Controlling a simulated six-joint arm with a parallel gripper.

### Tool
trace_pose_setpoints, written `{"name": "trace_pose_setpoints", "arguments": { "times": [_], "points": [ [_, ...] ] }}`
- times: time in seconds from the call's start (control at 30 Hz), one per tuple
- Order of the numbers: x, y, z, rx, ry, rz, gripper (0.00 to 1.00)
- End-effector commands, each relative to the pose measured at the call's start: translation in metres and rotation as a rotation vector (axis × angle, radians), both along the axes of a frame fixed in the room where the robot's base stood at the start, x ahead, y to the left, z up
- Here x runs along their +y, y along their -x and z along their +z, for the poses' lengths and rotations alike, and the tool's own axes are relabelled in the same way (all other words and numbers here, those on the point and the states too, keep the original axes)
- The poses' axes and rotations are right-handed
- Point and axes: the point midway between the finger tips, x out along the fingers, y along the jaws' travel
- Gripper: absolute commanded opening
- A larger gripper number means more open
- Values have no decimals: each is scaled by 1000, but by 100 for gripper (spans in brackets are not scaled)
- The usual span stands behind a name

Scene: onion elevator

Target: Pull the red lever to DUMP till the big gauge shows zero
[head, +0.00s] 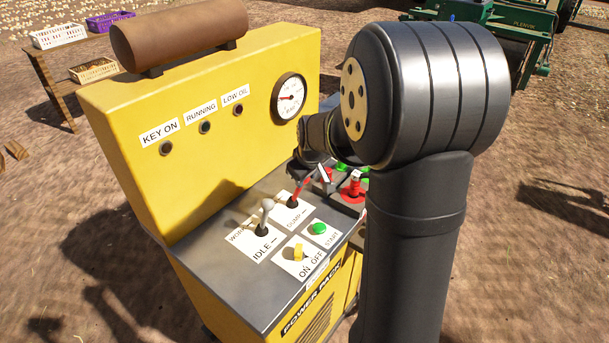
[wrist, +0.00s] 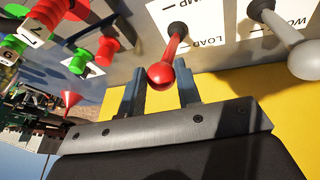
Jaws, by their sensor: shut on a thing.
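The red lever (wrist: 166,68) stands in a slot with a white plate marked LOAD and, partly hidden, DUMP. My gripper (wrist: 161,78) has one finger on each side of its round knob and is shut on it. In the head view, the lever (head: 297,191) is partly covered by my gripper (head: 308,172) beside the DUMP label. The big gauge (head: 289,98) is a round white dial on the yellow panel; its needle points left. Its small figures are too blurred to read.
A green START button (head: 318,228) and a yellow ON/OFF switch (head: 298,252) lie in front. Red and green knobs (head: 354,185) crowd the right side. A brown cylinder (head: 178,35) tops the yellow cabinet.

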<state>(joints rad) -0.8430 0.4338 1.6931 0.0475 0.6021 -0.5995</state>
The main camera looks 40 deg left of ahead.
Motion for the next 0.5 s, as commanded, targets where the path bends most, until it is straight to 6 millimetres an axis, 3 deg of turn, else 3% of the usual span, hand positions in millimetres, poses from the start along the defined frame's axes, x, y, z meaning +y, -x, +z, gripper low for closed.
{"name": "trace_pose_setpoints", "arguments": {
  "times": [0.17, 0.2, 0.3, 0.5],
  "points": [
    [-7, 0, -7, 10, 19, -4, 0],
    [-7, 0, -7, 10, 20, -4, 36],
    [-6, 0, -5, 8, 16, -3, 52],
    [-4, 0, -4, 6, 11, -2, 52]
  ]
}}
